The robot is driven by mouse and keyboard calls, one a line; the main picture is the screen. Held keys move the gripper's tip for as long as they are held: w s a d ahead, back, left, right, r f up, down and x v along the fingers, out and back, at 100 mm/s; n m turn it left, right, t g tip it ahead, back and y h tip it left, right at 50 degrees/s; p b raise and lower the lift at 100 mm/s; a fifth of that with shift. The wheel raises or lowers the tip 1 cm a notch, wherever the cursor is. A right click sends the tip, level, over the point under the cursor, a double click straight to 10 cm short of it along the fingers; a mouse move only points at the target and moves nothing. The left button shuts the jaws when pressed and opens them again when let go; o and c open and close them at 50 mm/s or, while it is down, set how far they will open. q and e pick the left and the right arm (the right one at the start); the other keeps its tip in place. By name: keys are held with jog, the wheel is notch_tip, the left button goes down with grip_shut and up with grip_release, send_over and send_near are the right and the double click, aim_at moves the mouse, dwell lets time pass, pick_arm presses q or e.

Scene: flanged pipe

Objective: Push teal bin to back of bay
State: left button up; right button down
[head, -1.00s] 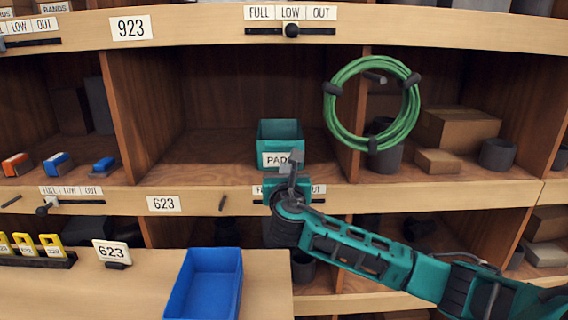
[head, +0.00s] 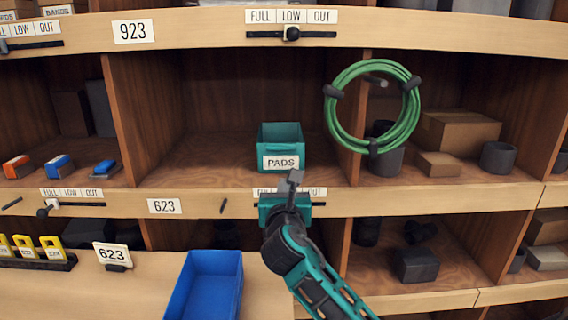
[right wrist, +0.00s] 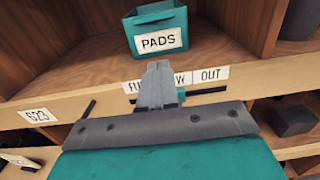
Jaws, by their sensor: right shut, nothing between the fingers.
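The teal bin (head: 281,149), labelled PADS, stands upright on the floor of the middle bay (head: 205,162), toward its right side, with bay floor showing behind it. It also shows at the top of the right wrist view (right wrist: 158,28). My right gripper (head: 295,176) is in front of the shelf edge, just below and in front of the bin. Its fingers are shut and empty and point toward the bin. In the right wrist view the fingertips (right wrist: 156,68) lie below the bin's label, with a gap between. My left gripper is not in view.
A green hose coil (head: 373,108) hangs on the divider right of the bay. The FULL LOW OUT slider is partly hidden behind my right gripper. A blue tray (head: 206,285) stands on the counter below. The bay's left part is clear.

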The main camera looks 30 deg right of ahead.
aim_at(284, 157)
jog(key=b+x, duration=0.1)
jog(key=x, duration=1.1)
jog(key=shift+w+d+f, duration=0.1)
jog(key=shift+w+d, duration=0.1)
jog(key=shift+w, duration=0.1)
jog(key=shift+w+d, duration=0.3)
jog(key=shift+w, duration=0.25)
